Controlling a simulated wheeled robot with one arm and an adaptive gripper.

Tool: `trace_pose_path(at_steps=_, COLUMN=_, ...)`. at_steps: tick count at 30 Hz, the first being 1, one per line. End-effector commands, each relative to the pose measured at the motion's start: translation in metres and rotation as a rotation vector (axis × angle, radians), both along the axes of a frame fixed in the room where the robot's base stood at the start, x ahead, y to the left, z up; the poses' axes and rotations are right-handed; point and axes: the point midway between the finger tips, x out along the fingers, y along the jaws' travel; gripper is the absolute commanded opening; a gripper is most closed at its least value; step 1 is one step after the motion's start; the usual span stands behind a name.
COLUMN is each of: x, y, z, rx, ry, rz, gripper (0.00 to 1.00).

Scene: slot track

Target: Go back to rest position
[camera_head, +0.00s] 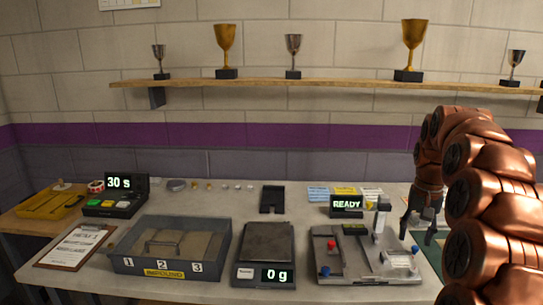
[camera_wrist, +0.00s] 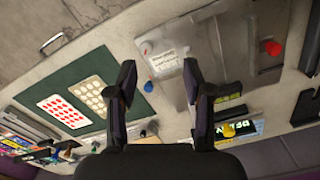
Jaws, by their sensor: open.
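My gripper (camera_head: 422,228) is at the right of the bench in the head view, at the end of my copper-coloured arm. It hangs fingers down beside the right end of a grey test fixture (camera_head: 330,268). In the wrist view my gripper (camera_wrist: 160,70) has its two dark fingers well apart, with nothing held between them. The fixture (camera_wrist: 225,50) lies beyond the fingertips there, with a pale labelled block (camera_wrist: 166,62), a blue knob (camera_wrist: 148,87) and a red knob (camera_wrist: 272,48). My arm hides the bench's right end in the head view.
A scale (camera_head: 265,245) reading 0 g, a grey tray (camera_head: 225,270) marked 1, 2, 3, a clipboard (camera_head: 75,246) and a timer (camera_head: 118,190) stand left. A READY display (camera_head: 347,204) is behind the fixture. A trophy shelf (camera_head: 320,86) runs above. A green mat (camera_wrist: 75,105) holds two dotted cards.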

Motion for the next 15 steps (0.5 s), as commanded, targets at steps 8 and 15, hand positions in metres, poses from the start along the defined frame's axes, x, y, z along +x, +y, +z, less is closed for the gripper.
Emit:
trace_pose_path(at_steps=8, x=-0.053, y=0.068, z=0.016, rx=0.015, ry=0.019, rz=0.138, gripper=0.51)
trace_pose_path(at_steps=15, x=-0.109, y=0.117, z=0.016, rx=0.023, ry=0.042, rz=0.240, gripper=0.51)
